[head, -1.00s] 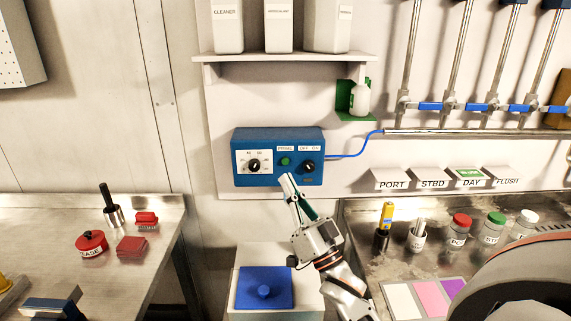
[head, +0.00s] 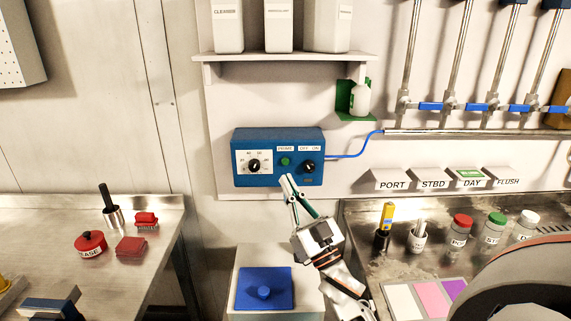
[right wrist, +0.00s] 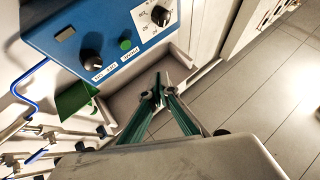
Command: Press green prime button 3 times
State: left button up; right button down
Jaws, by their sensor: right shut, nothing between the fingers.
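The green prime button (head: 285,161) is a small round button on the front of the blue control box (head: 240,178), between a white-faced dial and a black off/on knob. It also shows in the right wrist view (right wrist: 125,45), above the fingers. My right gripper (head: 287,177) is shut and empty. In the head view its fingertips appear just below the button, near the lower edge of the box. In the right wrist view the fingertips (right wrist: 160,90) are clear of the button. My left gripper is in neither view.
A black dial (head: 253,166) and a black knob (head: 309,167) flank the button. A shelf (head: 290,57) with containers is above. A steel counter with jars (head: 462,228) is at right; a table (head: 60,208) at left.

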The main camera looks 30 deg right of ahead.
aim_at(285, 161)
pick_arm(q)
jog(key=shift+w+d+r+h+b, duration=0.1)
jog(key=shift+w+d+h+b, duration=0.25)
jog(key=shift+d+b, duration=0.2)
pick_arm(e)
jog(key=w+d, duration=0.3)
jog(key=w, duration=0.3)
jog(key=shift+d, duration=0.4)
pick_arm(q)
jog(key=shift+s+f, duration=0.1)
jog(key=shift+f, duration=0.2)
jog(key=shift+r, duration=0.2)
pick_arm(e)
jog(key=shift+w, duration=0.1)
jog(key=shift+w+d, duration=0.2)
jog(key=shift+w, duration=0.1)
